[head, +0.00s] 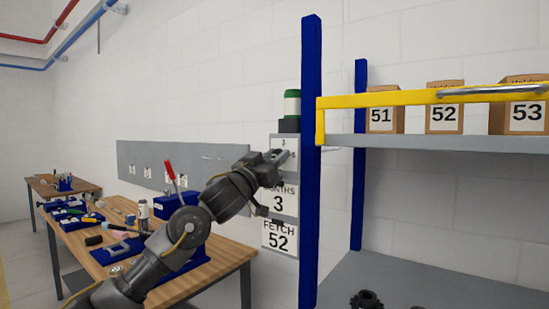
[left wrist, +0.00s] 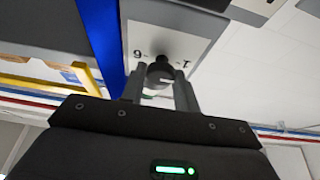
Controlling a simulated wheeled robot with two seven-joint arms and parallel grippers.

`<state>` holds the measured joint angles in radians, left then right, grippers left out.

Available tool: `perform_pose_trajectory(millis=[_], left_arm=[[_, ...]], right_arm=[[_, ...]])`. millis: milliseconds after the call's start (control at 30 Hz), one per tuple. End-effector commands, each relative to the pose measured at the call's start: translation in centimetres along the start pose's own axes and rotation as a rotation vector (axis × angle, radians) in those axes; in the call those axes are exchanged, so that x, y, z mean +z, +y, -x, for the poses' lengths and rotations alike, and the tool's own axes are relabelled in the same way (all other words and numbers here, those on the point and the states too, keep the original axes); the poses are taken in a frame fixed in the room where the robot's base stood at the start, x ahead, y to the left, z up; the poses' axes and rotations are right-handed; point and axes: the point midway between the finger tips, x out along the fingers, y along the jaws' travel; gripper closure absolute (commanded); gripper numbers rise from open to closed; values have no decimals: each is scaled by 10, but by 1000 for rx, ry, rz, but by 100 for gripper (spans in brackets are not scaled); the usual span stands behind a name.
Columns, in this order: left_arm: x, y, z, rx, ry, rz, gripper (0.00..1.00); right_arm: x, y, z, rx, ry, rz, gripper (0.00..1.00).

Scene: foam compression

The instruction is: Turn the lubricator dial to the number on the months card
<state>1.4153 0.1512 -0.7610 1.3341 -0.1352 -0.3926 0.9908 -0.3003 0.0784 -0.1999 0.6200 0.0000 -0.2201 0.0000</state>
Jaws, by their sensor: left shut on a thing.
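The lubricator (head: 292,103), with a green top and a dark base, stands on a grey wall panel just left of the blue shelf post. The months card (head: 278,200) below it reads 3. My left gripper (head: 277,156) is at the panel's upper plate. In the left wrist view my left gripper (left wrist: 165,92) is shut on the black dial knob (left wrist: 160,72), in front of a white dial plate (left wrist: 172,45). Marks resembling 9 and 1 show upside down on the plate; the other numbers are hidden. My right gripper is not in view.
A card reading FETCH 52 (head: 280,237) hangs below the months card. The blue shelf post (head: 311,160) stands close right of my gripper. Boxes 51 (head: 380,116), 52 (head: 444,112) and 53 (head: 527,112) sit on the shelf. A cluttered wooden workbench (head: 225,258) stands left.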

Motion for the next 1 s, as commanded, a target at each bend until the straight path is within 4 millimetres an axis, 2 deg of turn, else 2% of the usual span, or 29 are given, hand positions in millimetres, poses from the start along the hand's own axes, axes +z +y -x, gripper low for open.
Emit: perform_pose_trajectory(millis=[367,1000], left_arm=[[-1,-2,0,72,-1,-176,92],[-3,-3,-2,303,-2,-736,92]], right_arm=[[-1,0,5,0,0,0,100],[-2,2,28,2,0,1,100]])
